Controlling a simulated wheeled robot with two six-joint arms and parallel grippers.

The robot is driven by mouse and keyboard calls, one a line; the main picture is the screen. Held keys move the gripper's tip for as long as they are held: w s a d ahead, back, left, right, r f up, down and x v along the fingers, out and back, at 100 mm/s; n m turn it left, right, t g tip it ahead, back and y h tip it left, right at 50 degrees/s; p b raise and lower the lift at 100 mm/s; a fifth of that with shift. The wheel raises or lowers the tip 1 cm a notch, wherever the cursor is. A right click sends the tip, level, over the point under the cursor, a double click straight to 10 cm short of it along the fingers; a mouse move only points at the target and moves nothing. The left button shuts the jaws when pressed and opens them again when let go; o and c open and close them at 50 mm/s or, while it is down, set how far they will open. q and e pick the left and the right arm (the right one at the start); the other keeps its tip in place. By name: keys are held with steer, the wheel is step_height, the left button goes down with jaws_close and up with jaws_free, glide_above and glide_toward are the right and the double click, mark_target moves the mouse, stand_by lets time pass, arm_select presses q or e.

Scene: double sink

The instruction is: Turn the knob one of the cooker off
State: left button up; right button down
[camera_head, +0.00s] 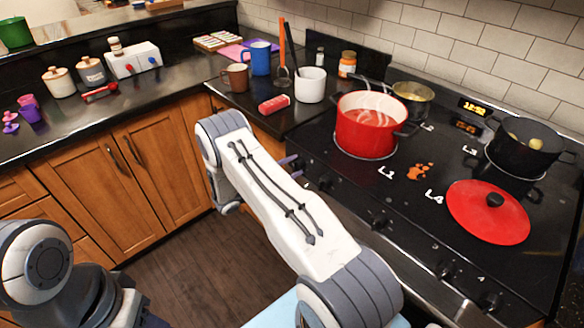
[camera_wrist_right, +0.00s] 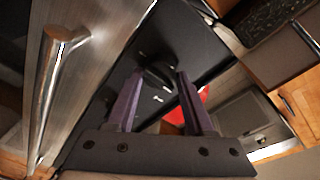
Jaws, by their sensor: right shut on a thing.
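The cooker (camera_head: 345,200) is a black stove with a row of dark knobs along its front edge. Knob one (camera_head: 325,182) is the leftmost in the head view, close beside my right gripper (camera_head: 291,163). In the right wrist view, the purple fingers of my right gripper (camera_wrist_right: 160,72) stand on both sides of a dark round knob (camera_wrist_right: 158,77) and are shut on it. My arm partly hides this spot in the head view. Only upper parts of my left arm show at bottom left; its gripper is out of view.
A red pot (camera_head: 365,130) stands on the near left burner, a black pot (camera_head: 525,148) on the far right. A red lid (camera_head: 488,212) lies on the near right burner. A metal handle (camera_wrist_right: 50,90) shows in the right wrist view.

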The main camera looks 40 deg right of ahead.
steer(key=shift+w, duration=0.1)
steer(key=shift+c, duration=1.4)
jaws_free()
steer(key=a+b, duration=0.2)
steer(key=a, duration=0.8)
steer(key=shift+w+a, duration=0.15)
steer(key=shift+a, duration=0.1)
